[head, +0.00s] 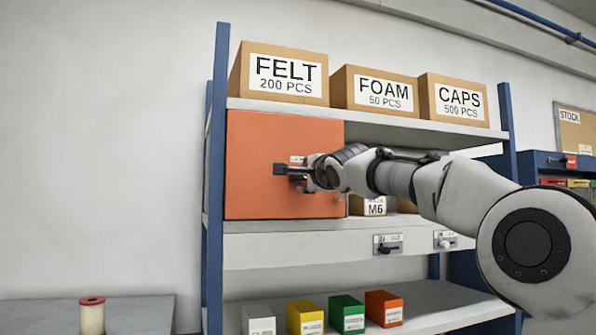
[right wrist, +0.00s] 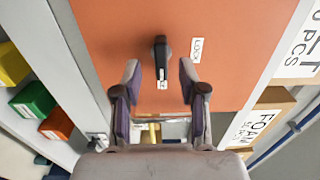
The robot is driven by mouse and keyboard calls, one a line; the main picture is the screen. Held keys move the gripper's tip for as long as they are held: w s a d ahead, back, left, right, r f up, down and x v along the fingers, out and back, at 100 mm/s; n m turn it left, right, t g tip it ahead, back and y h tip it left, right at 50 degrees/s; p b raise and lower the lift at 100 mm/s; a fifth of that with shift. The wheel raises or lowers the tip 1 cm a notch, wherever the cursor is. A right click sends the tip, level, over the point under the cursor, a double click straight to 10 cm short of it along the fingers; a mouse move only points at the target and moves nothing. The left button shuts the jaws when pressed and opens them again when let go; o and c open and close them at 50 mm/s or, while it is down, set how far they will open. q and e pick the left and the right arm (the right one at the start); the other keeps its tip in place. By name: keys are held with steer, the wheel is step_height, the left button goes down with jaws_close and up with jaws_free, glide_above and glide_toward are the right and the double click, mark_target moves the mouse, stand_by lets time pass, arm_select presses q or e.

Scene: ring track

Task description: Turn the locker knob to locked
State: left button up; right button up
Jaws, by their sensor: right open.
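The orange locker door (head: 265,135) fills the left of the middle shelf. It also fills most of the right wrist view (right wrist: 120,30). The dark knob (right wrist: 161,55) stands out from the door, with its long bar running up and down in that view. A white LOCK label (right wrist: 196,50) is to its right, and a small white mark shows at the bar's lower end. My right gripper (right wrist: 160,78) is open, its fingers on either side of the knob's line, apparently not gripping it. In the head view my right gripper (head: 306,173) partly hides the knob area.
Cardboard boxes marked FELT (head: 285,76), FOAM (head: 372,92) and CAPS (head: 453,100) stand on top. Yellow (head: 305,318), green (head: 346,315) and orange (head: 384,309) bins are on the lower shelf. Blue posts (head: 216,200) edge the rack. A spool (head: 92,317) stands at lower left.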

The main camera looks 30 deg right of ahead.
mark_target(301, 178)
steer(key=x, duration=0.1)
steer(key=p+x, duration=0.2)
steer(key=shift+d+r, duration=0.15)
steer(key=shift+r, duration=0.1)
steer(key=shift+w+d+f, duration=0.1)
steer(key=shift+w+d, duration=0.1)
steer(key=shift+d, duration=0.1)
steer(key=shift+f, duration=0.1)
steer(key=shift+c, duration=0.4)
arm_select(q)
step_height(301, 178, up, 3)
steer(key=shift+s+r, duration=0.1)
steer(key=shift+r, duration=0.1)
arm_select(e)
steer(key=shift+a, duration=0.25)
jaws_close()
